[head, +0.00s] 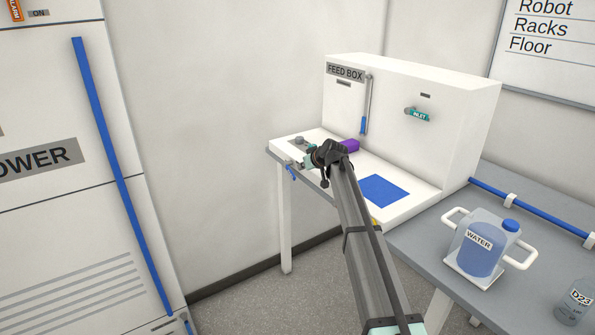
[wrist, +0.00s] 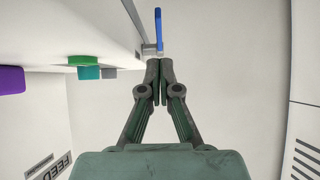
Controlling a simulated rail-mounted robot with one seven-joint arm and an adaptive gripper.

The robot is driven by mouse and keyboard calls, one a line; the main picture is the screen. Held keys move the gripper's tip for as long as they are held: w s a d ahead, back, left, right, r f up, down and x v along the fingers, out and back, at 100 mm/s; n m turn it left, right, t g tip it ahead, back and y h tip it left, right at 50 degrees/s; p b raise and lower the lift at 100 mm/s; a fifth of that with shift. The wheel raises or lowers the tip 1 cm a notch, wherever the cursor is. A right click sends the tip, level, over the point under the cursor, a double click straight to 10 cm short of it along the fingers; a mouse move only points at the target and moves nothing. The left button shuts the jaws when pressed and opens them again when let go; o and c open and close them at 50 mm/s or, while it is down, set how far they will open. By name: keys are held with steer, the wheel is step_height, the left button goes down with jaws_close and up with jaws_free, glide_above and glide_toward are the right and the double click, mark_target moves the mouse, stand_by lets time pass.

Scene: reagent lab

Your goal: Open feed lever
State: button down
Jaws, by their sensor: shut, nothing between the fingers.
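The white feed box (head: 450,115) stands on the bench. A small lever with a blue handle (head: 291,172) sits at the front left edge of its base. The same lever's blue handle (wrist: 158,28) shows in the wrist view, just beyond my fingertips, on a grey mount at the white edge. A second, long lever with a blue grip (head: 363,124) hangs upright on the box's front panel. No label shows which one is the feed lever. My gripper (wrist: 158,68) is shut and empty, close to the small lever's mount; I cannot tell whether they touch. It also shows in the head view (head: 306,161).
A purple block (head: 349,146) and a blue pad (head: 383,190) are on the base, near my arm. A teal inlet valve (head: 416,114) is on the panel. A water jug (head: 481,243) stands at the right. Free floor lies left of the bench.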

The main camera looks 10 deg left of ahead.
steer(key=s+d+r+b, duration=0.1)
steer(key=s+d+r, duration=0.1)
steer(key=s+d, duration=0.2)
steer(key=shift+r, duration=0.1)
stand_by(0.3)
